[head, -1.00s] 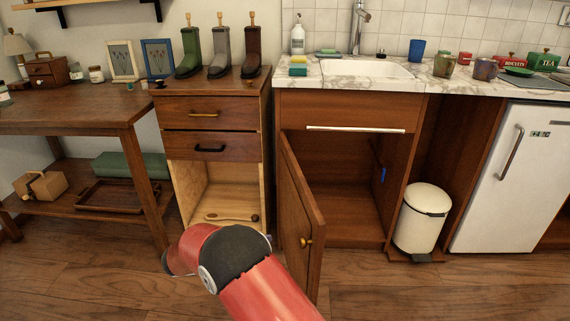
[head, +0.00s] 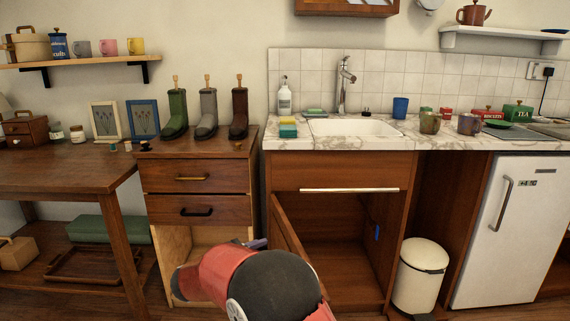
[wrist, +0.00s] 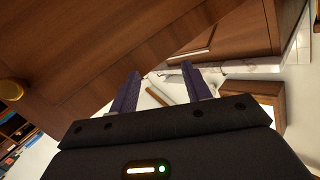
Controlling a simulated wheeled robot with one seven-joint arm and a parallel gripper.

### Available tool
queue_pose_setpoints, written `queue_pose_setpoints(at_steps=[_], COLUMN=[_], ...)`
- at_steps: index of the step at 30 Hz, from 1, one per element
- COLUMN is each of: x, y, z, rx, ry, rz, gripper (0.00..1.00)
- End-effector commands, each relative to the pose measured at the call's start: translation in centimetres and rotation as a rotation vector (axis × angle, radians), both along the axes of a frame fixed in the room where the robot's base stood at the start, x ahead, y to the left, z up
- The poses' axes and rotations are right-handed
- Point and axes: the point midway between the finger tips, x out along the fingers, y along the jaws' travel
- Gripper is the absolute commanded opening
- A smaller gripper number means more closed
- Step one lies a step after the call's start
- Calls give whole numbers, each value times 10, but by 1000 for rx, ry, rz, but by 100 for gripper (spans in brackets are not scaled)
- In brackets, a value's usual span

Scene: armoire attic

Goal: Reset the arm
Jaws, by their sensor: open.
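My gripper (wrist: 160,72) is open in the wrist view, its two dark purple fingers spread apart with nothing held between them. In the head view my red and black arm reaches forward at the bottom centre and hides most of the gripper. The open cabinet door (head: 289,248) under the sink stands just right of the arm. In the wrist view a brown wooden panel with a brass knob (wrist: 12,92) fills the upper left. Beyond the fingertips is a wooden front with a bar handle (wrist: 192,53).
The drawer unit (head: 197,178) has an open lower compartment behind my arm. A white bin (head: 420,275) stands right of the open sink cabinet (head: 340,245), beside a white fridge (head: 510,230). A wooden table (head: 70,175) is at left. Three boots stand on the drawer unit.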

Motion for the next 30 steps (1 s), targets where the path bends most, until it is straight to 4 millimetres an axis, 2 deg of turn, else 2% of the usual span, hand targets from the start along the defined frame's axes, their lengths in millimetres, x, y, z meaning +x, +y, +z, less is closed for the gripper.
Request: queue_pose_setpoints(at_steps=[1, 4, 6, 8, 11, 14, 15, 17, 20, 24, 27, 30], x=[11, 31, 37, 36, 19, -14, -31, -59, -114, -200, -254, -295], y=[-9, -23, -31, -37, -45, -56, -61, -70, -90, -130, -159, -182], z=[21, 64, 96, 120, 151, 168, 170, 168, 154, 116, 88, 68], rx=[35, 102, 143, 165, 183, 181, 175, 163, 138, 111, 102, 104], ry=[-31, -87, -111, -116, -87, -13, 29, 107, 271, 548, 727, 863], rz=[60, 238, 383, 506, 700, 868, 927, 1000, 1088, 1116, 1081, 1030], gripper=[48, 48, 48, 48, 48, 48, 48, 48, 48, 48, 48, 48])
